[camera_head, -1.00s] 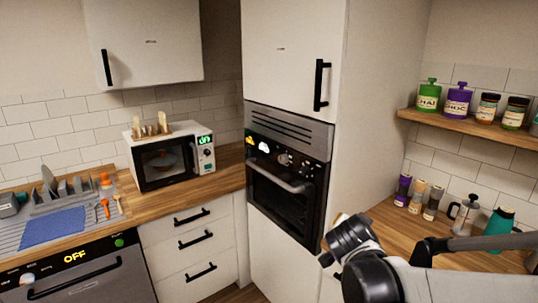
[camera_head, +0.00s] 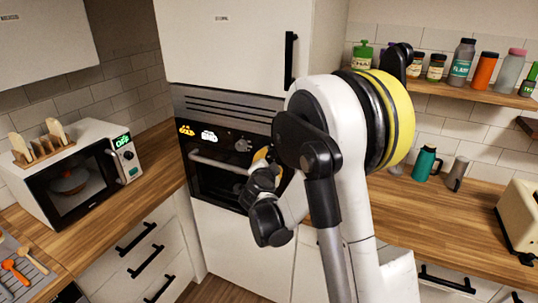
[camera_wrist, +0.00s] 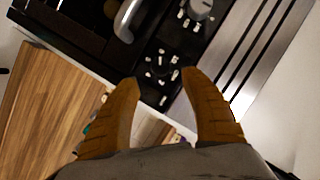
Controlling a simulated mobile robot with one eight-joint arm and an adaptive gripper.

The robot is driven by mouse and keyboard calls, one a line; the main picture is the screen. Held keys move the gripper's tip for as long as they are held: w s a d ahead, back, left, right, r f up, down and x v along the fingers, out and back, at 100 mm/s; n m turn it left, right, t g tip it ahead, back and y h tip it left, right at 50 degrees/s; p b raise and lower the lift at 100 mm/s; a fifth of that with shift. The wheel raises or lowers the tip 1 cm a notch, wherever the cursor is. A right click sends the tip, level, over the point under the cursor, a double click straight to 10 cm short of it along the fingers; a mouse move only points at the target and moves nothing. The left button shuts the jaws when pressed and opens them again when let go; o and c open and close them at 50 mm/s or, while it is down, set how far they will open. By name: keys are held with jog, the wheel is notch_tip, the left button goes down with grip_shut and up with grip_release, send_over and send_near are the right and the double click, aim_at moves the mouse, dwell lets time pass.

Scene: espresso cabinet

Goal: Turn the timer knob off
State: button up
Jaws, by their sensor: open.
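The built-in oven (camera_head: 198,166) has a dark control panel with a yellow label, a white label and knobs (camera_head: 243,146) on its right part. In the wrist view a grey knob (camera_wrist: 200,9) shows at the top edge, and a ring of white marks (camera_wrist: 162,62) lies on the black panel near my fingertips. Which knob is the timer cannot be told. My gripper (camera_wrist: 161,77) is open and empty, its two orange fingers apart in front of the panel. In the head view my arm hides the oven's right side and most of the gripper; a bit of orange finger shows.
The oven handle (camera_head: 222,164) sticks out below the panel, and it shows in the wrist view (camera_wrist: 127,20). A microwave (camera_head: 75,170) with a lit green display stands on the left counter. A teal flask (camera_head: 425,163) and a toaster (camera_head: 520,222) stand on the right counter.

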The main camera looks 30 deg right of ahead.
aim_at(271, 155)
jog(key=x, duration=0.7)
jog(key=shift+w, duration=0.25)
jog(key=shift+c, duration=0.2)
jog(key=shift+a, duration=0.1)
grip_shut()
